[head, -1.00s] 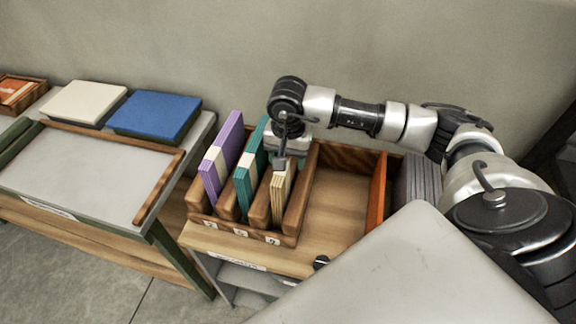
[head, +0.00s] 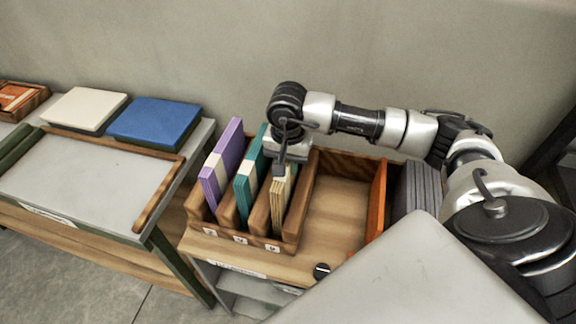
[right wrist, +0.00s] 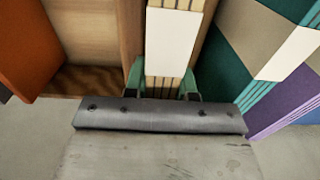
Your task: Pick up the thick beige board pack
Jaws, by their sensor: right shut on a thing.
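The thick beige board pack (head: 279,206) stands upright in the right-hand slot of the wooden rack (head: 262,240). My right gripper (head: 281,172) is above it, shut on its upper part. In the right wrist view the beige pack (right wrist: 163,84), with a white band (right wrist: 170,42), sits between the green fingertips of the right gripper (right wrist: 162,84). The pack's lower end is inside the slot. My left gripper is not in view.
A teal pack (head: 248,180) and a purple pack (head: 222,165) stand in the slots to the left. An orange divider (head: 377,199) and grey boards (head: 414,184) are to the right. The bay between has free room. A tray table (head: 90,170) stands at left.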

